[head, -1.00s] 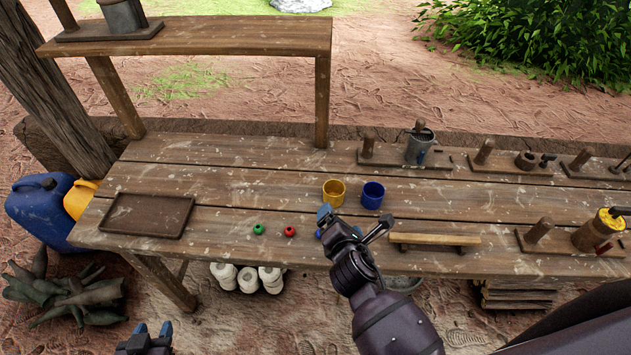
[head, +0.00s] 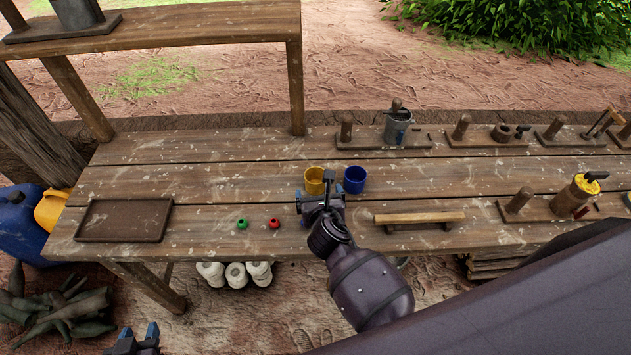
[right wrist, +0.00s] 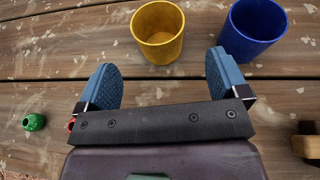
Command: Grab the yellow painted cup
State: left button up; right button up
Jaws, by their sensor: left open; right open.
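The yellow painted cup (head: 314,180) stands upright on the wooden workbench in the head view. It also shows at the top middle of the right wrist view (right wrist: 157,47), just beyond the fingertips. My right gripper (head: 318,191) is over the bench just in front of the cup and partly overlaps it in the head view. Its blue-padded fingers (right wrist: 160,72) are spread wide in the right wrist view, with nothing between them. My left gripper (head: 138,337) is low at the bottom left of the head view, in front of the bench, and is open and empty.
A blue cup (head: 355,180) stands close to the right of the yellow cup. A green ball-like item (head: 242,224) and a red one (head: 274,223) lie to the left. A small wooden rail (head: 419,218) is to the right. A dark tray (head: 165,227) lies at far left.

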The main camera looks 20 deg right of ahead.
aim_at(317, 186)
jog(key=shift+b+x, duration=0.35)
jog(key=shift+x, duration=2.4)
jog(key=shift+r, duration=0.1)
jog(key=shift+c, duration=0.2)
jog(key=c, duration=1)
